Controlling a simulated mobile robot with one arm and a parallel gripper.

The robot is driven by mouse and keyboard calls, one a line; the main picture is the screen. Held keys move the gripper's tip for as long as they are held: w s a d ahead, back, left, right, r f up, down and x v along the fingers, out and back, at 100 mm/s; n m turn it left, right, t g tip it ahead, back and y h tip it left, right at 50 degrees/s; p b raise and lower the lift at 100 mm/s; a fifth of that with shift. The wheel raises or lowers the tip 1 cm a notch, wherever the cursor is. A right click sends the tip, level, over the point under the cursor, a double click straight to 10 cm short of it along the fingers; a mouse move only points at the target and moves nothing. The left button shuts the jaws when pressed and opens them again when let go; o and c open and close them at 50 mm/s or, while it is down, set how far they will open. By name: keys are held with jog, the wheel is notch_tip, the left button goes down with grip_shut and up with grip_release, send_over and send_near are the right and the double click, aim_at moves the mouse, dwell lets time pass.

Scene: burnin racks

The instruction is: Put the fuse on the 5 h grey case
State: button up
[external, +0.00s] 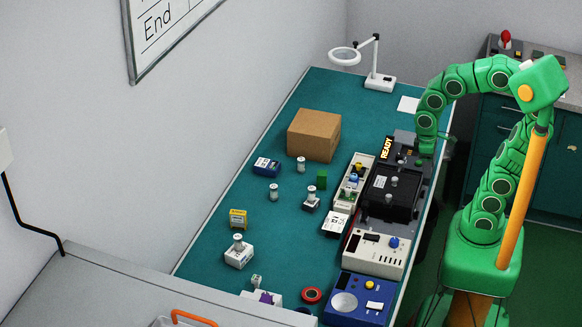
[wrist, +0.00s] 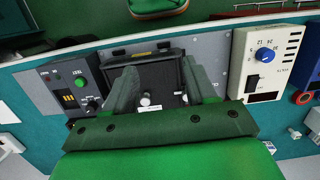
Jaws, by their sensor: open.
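Small pale cylinders that look like fuses stand on the bench, one (external: 301,164) near the cardboard box and one (external: 274,191) left of centre. Another (external: 394,180) is on the black rack unit (external: 408,208); a pale cylinder (wrist: 145,99) also shows between my fingers in the wrist view. Which one is the task's fuse I cannot tell. A light grey-white case (external: 238,257) and a smaller case (external: 311,204) each carry a cylinder; no 5 h marking is legible. My gripper (external: 428,150) (wrist: 159,72) is open above the rack's far end, with nothing visibly held.
A cardboard box (external: 314,135), a blue case (external: 266,167), a yellow case (external: 238,218) and a green block (external: 321,179) stand on the bench. A white power unit (external: 375,252) and blue unit (external: 357,299) line the right edge. The left-middle bench has free room.

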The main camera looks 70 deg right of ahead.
jog(key=s, duration=0.6)
jog(key=shift+d+f, duration=0.35)
jog(key=shift+f, duration=0.1)
